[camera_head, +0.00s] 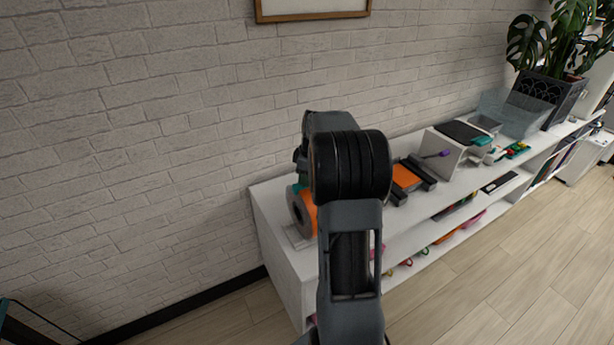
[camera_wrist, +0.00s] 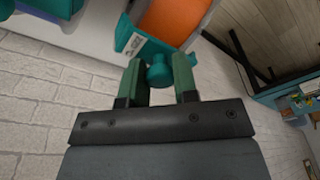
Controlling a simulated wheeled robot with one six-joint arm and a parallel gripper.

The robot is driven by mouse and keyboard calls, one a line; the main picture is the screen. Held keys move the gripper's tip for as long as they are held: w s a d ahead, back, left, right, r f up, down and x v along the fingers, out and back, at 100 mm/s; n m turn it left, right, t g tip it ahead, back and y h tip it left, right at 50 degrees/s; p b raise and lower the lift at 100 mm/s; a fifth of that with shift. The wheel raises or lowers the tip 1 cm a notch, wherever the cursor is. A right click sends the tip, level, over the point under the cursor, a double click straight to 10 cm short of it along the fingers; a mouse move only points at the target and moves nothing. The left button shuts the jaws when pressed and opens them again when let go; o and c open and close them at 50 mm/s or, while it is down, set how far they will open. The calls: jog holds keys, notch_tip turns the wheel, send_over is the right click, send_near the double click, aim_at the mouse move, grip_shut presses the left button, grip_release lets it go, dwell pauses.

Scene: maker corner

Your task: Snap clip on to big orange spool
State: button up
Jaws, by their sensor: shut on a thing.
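In the wrist view, my gripper (camera_wrist: 160,84) has its two green fingers shut on the round knob of a teal clip (camera_wrist: 150,42). The clip has a white label with dark print. It lies right at the edge of the big orange spool (camera_wrist: 172,16), overlapping it in the picture; I cannot tell whether it is snapped on. In the head view the orange spool (camera_head: 300,212), with a grey-brown flange, stands at the left end of the white shelf, partly behind my arm. My gripper is hidden there by the arm.
The white shelf (camera_head: 282,262) runs along a white brick wall. Right of my arm are a black-and-orange device (camera_head: 408,178), a white box (camera_head: 446,160), a clear bin (camera_head: 512,112) and a potted plant (camera_head: 552,92). The floor in front is clear.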

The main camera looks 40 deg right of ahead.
jog(key=shift+f+b, duration=0.55)
jog(key=shift+f, duration=0.2)
dwell(1.1)
jog(key=o, duration=1)
jog(key=shift+c, duration=0.2)
jog(key=shift+o, duration=0.3)
jog(key=o, duration=0.4)
jog(key=shift+r, duration=0.15)
jog(key=shift+r+p, duration=2.65)
jog(key=shift+r, duration=0.75)
